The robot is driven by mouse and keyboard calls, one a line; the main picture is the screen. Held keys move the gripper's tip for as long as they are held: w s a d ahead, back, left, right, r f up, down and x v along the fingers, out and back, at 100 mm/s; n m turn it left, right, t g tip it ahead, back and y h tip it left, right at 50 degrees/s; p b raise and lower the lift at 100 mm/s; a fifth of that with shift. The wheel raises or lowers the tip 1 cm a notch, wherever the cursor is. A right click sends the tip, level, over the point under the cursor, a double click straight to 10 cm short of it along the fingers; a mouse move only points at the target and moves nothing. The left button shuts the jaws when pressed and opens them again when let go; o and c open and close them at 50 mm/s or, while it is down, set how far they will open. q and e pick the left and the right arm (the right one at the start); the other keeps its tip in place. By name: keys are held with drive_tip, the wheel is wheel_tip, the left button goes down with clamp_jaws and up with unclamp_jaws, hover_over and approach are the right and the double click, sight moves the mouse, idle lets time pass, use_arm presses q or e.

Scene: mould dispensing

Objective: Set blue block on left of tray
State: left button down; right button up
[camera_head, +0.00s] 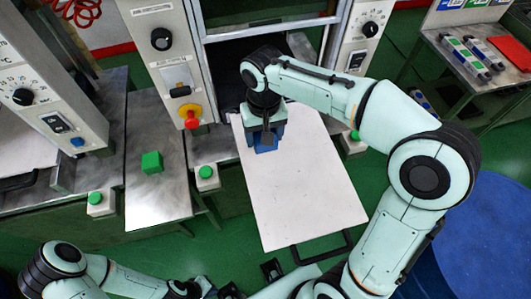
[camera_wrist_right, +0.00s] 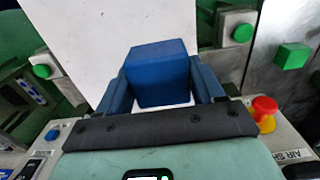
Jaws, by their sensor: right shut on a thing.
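The blue block (camera_head: 266,146) is between the fingers of my right gripper (camera_head: 264,136), over the far left part of the tray. In the right wrist view, the blue block (camera_wrist_right: 158,74) sits between the two blue fingers of my right gripper (camera_wrist_right: 165,95), which is shut on it. The white tray (camera_head: 300,190) is flat, with a black handle at its near end. I cannot tell whether the block touches the tray. My left gripper (camera_head: 203,287) is low at the bottom edge, away from the tray, and its finger opening is unclear.
A green block (camera_head: 152,162) lies on the metal table (camera_head: 155,205) left of the tray. Green button boxes (camera_head: 207,177) flank the tray. A red and yellow stop button (camera_head: 190,115) juts from the machine's front panel. The tray's middle and near end are clear.

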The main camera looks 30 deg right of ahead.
sight(264, 160)
drive_tip(key=shift+w+f+b, duration=0.1)
drive_tip(key=shift+f+b, duration=0.35)
drive_tip(key=shift+f, duration=3.85)
drive_tip(key=shift+f, duration=0.15)
drive_tip(key=o, duration=1.6)
drive_tip(key=shift+o, duration=0.2)
drive_tip(key=shift+r, duration=0.3)
wheel_tip(264, 160, up, 12)
drive_tip(key=shift+f+p, duration=0.15)
drive_tip(key=shift+p, duration=0.75)
